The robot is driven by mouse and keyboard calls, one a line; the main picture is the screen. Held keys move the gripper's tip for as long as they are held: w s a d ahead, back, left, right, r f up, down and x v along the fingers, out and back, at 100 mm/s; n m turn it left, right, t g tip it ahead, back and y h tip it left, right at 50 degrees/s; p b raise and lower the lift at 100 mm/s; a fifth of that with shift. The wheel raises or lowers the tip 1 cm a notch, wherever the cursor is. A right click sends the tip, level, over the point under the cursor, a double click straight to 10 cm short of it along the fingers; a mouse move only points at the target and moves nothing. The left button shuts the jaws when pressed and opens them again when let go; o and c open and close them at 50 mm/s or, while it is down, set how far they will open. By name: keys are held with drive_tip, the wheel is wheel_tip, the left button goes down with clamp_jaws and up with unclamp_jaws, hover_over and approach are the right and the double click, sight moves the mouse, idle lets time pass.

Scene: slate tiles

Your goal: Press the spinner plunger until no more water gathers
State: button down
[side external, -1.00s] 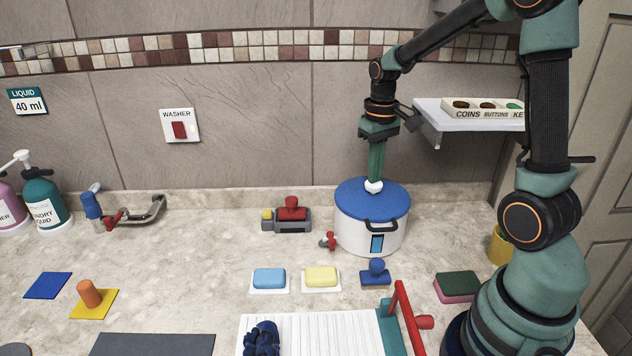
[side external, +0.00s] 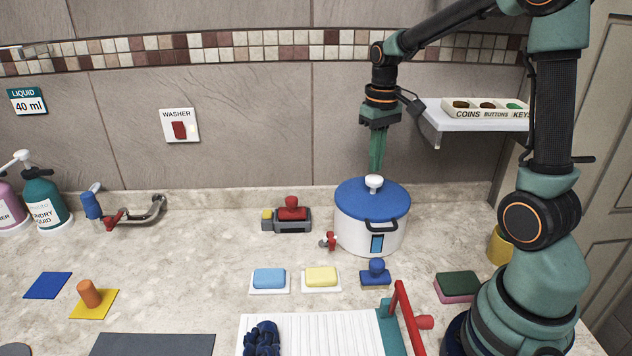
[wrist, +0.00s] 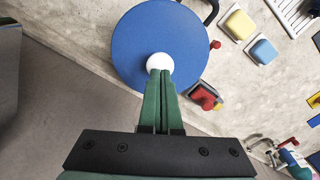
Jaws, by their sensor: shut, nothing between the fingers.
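The spinner is a white tub (side external: 352,232) with a blue lid (side external: 352,199) and a white plunger knob (side external: 374,182) standing up from the lid's middle. A small blue window (side external: 377,243) shows on the tub's front, below a dark handle. My gripper (side external: 376,170) is shut and empty, pointing down just above the knob; a touch cannot be made out. In the wrist view the closed green fingertips (wrist: 160,74) lie at the edge of the white knob (wrist: 160,62), over the blue lid (wrist: 140,35).
A small red tap (side external: 329,240) sticks out at the tub's lower left. A red-topped grey block (side external: 292,214) stands to the left. Soap bars (side external: 321,277) and a blue stamp-like piece (side external: 376,272) lie in front. A wall shelf (side external: 440,120) juts out at the right, near my arm.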

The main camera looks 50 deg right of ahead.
drive_tip(key=shift+r, duration=3)
drive_tip(key=s+a+n+t, duration=0.1)
drive_tip(key=s+a+t, duration=0.1)
drive_tip(key=a, duration=0.5)
drive_tip(key=s+a+n+t, duration=0.2)
drive_tip(key=s+a+t, duration=0.1)
drive_tip(key=s+a, duration=0.2)
drive_tip(key=shift+a+r+t, duration=0.3)
drive_tip(key=shift+a+r, duration=0.15)
drive_tip(key=shift+a, duration=0.65)
drive_tip(key=c, duration=1.5)
unclamp_jaws()
drive_tip(key=shift+c, duration=0.2)
